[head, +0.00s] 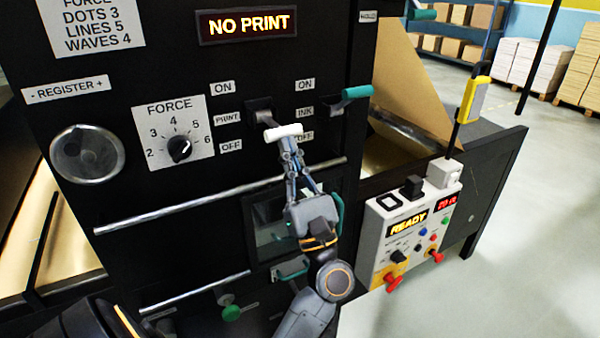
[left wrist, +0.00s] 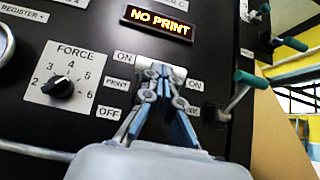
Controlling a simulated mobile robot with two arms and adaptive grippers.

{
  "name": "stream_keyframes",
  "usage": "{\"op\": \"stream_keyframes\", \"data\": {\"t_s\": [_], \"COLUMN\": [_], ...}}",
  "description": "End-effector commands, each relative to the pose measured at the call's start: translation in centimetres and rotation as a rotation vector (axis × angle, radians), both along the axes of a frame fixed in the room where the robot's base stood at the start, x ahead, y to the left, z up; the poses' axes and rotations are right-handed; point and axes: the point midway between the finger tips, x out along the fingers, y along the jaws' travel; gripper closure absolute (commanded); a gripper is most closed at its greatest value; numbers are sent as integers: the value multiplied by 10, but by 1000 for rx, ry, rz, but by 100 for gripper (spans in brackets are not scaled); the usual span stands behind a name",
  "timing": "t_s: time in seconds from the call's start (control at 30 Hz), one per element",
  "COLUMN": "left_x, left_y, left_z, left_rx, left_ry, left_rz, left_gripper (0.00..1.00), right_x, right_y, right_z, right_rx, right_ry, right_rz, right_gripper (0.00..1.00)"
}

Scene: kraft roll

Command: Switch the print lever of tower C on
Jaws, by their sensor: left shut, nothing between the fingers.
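The print lever (head: 284,132) has a white crossbar handle and sticks out of its slot between the ON and OFF labels. Its handle sits lower than the green ink lever handle (head: 357,91) beside it. In the left wrist view the white handle (left wrist: 161,70) shows just beyond my fingertips. My left gripper (head: 290,147) is shut and empty, with its tips right at the underside of the handle. I cannot tell whether they touch it. The display (head: 246,24) above reads NO PRINT. My right gripper is not in view.
A FORCE dial (head: 179,149) and a round register knob (head: 87,153) are left of the lever. Horizontal metal rails (head: 180,212) cross the black panel below. A control box (head: 410,225) reading READY stands at right. Open floor lies beyond it.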

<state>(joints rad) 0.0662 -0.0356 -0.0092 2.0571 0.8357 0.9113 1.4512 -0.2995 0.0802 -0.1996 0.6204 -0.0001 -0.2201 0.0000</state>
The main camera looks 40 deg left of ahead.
Motion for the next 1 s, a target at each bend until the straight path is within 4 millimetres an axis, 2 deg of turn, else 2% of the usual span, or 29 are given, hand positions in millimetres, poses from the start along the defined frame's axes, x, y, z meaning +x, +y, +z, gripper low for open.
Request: {"op": "stream_keyframes", "data": {"t_s": [0.5, 0.7, 1.0], "left_x": [2, 3, 5], "left_y": [7, 11, 14], "left_z": [56, 69, 76], "left_rx": [-1, -1, 0], "left_ry": [0, 1, 2], "left_rz": [-1, -1, -1], "left_gripper": [100, 100, 100], "right_x": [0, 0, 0], "right_y": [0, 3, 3], "right_z": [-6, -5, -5], "right_rx": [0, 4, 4], "right_ry": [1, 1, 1], "right_rz": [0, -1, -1], "right_gripper": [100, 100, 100]}}
